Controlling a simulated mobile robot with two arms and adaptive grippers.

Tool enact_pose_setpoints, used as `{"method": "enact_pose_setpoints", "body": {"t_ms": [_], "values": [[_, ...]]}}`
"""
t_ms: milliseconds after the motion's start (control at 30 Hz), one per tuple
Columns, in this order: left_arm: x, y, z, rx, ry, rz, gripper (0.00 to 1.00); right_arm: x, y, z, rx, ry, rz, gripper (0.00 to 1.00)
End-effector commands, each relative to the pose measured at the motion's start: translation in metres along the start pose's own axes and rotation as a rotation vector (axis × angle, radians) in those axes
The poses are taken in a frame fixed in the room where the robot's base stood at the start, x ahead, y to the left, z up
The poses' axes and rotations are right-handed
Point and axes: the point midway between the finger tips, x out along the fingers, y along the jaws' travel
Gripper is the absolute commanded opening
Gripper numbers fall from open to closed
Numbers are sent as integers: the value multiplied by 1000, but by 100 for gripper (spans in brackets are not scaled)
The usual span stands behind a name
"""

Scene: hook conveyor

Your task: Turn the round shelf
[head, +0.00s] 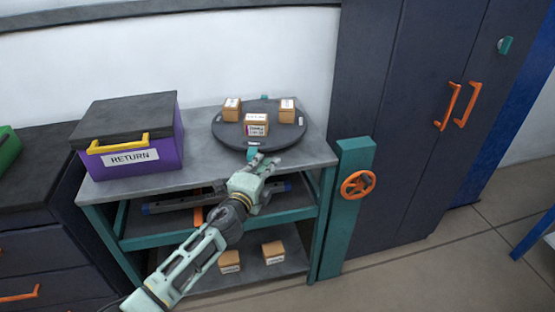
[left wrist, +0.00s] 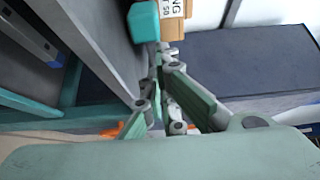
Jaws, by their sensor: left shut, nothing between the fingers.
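The round shelf (head: 240,134) is a dark grey disc on the grey table top, at the right end. Three small cardboard boxes stand on it: one at the left (head: 231,109), one at the front (head: 256,125) and one at the right (head: 287,111). A teal knob (head: 252,153) shows at its front rim and another (head: 264,97) at its back rim. My left gripper (head: 262,163) is shut and empty, close to the front knob. In the left wrist view the teal knob (left wrist: 143,22) is just beyond the fingers (left wrist: 160,80). I cannot tell whether they touch. My right gripper is not in view.
A purple box (head: 165,137) with a dark lid and a RETURN label stands left on the table. A teal post (head: 347,210) with an orange wheel stands right. Dark cabinets (head: 420,100) stand beyond. Two boxes (head: 273,252) lie on the lower shelf.

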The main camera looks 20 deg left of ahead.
Motion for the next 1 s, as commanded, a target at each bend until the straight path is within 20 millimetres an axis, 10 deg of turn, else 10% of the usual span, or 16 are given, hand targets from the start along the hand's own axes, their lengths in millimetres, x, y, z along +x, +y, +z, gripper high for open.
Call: {"method": "enact_pose_setpoints", "body": {"t_ms": [1000], "values": [[-30,3,124,-1,265,0,0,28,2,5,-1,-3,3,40]]}}
